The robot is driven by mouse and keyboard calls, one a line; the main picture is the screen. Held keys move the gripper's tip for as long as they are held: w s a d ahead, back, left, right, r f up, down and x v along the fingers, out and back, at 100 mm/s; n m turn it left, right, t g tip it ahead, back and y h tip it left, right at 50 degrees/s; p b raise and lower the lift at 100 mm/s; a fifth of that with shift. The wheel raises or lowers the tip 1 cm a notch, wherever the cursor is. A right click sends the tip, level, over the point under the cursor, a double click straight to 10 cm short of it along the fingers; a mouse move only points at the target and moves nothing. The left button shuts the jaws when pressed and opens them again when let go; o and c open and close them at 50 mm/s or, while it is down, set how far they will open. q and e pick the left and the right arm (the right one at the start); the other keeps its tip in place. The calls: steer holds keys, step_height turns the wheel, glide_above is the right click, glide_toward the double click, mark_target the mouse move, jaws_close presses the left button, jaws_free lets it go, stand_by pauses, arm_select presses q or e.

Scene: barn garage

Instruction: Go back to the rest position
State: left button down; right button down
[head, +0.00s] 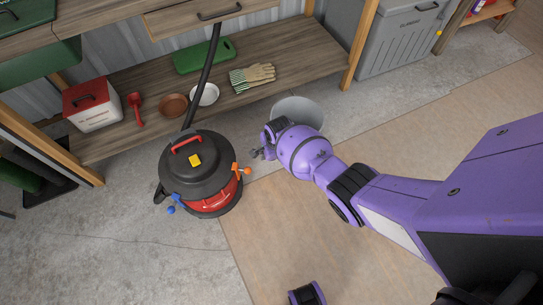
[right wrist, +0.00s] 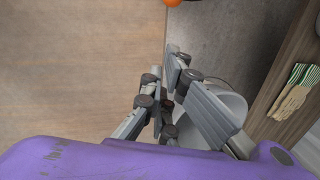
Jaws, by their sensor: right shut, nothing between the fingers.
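My right arm reaches in from the right in the head view. Its gripper (head: 258,152) is above the floor, between the shop vacuum (head: 205,160) and a pale grey bucket (head: 300,108). In the right wrist view the right gripper (right wrist: 165,68) has its fingers together with nothing between them. The bucket (right wrist: 238,102) shows just right of the fingers there, partly hidden by them; the arm hides part of it in the head view. My left gripper is not in view.
A low wooden shelf (head: 120,140) holds a red and white box (head: 93,108), a red scoop (head: 134,108), two dishes, gloves (head: 252,77) and a green case (head: 204,56). A grey bin (head: 400,42) stands at the back right. The wooden floor (head: 290,240) in front is mostly clear.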

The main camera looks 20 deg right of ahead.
stand_by(0.5)
